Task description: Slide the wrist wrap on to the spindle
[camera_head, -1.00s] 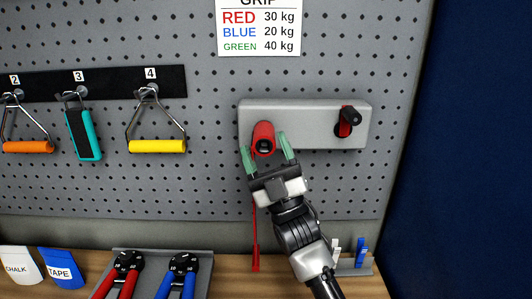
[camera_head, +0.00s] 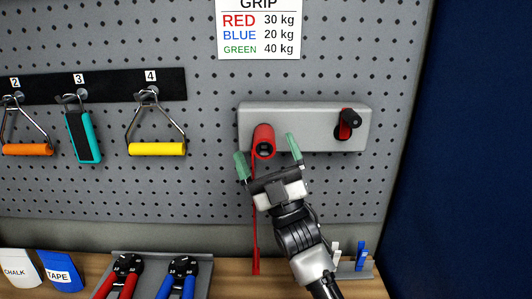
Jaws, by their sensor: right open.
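The red wrist wrap (camera_head: 263,135) is a roll around the dark spindle on the left part of a grey wall-mounted box (camera_head: 306,113). The spindle's dark end (camera_head: 264,149) shows inside the roll. A red strap tail (camera_head: 256,235) hangs from it down to the wooden shelf. My right gripper (camera_head: 268,156) is open, with its green fingertips apart on either side of the roll's lower end and clear of it. How far the roll sits along the spindle is hard to tell from this angle. My left gripper is not in view.
Red-handled (camera_head: 127,273) and blue-handled (camera_head: 182,275) grippers lie in a tray on the shelf (camera_head: 226,266).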

